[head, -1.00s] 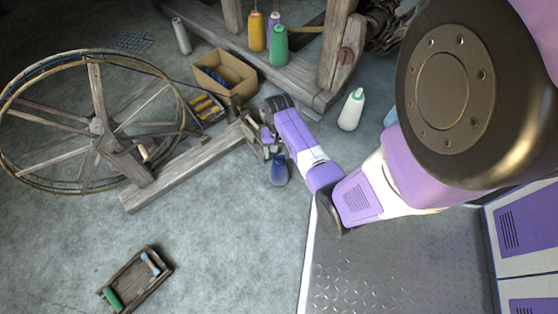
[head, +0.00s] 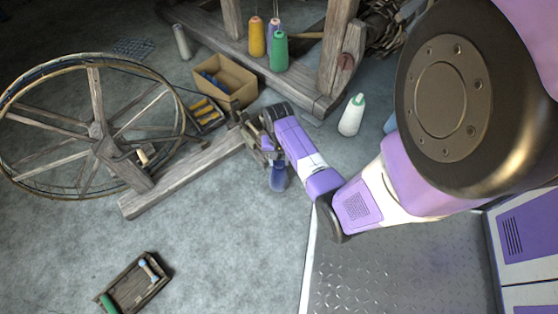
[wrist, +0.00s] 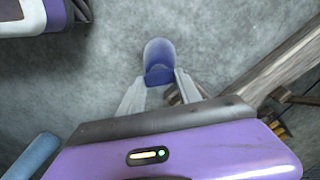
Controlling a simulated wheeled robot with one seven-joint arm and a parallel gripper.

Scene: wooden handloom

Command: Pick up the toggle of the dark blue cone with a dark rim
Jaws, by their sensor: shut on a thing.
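The dark blue cone (head: 278,178) stands on the grey floor below my gripper (head: 274,160) in the head view. My gripper covers its upper part there. In the wrist view the cone (wrist: 158,52) shows between and beyond the fingertips of my gripper (wrist: 159,82). A darker blue piece at its near end, seemingly the toggle (wrist: 159,75), sits between the two fingertips, and my gripper is shut on it. I cannot make out the dark rim clearly, nor whether the cone is clear of the floor.
A wooden beam (head: 180,178) of the spinning wheel (head: 95,130) lies close to the left of my gripper. A small wooden tray (head: 140,285) lies at the front left. The floor between is clear.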

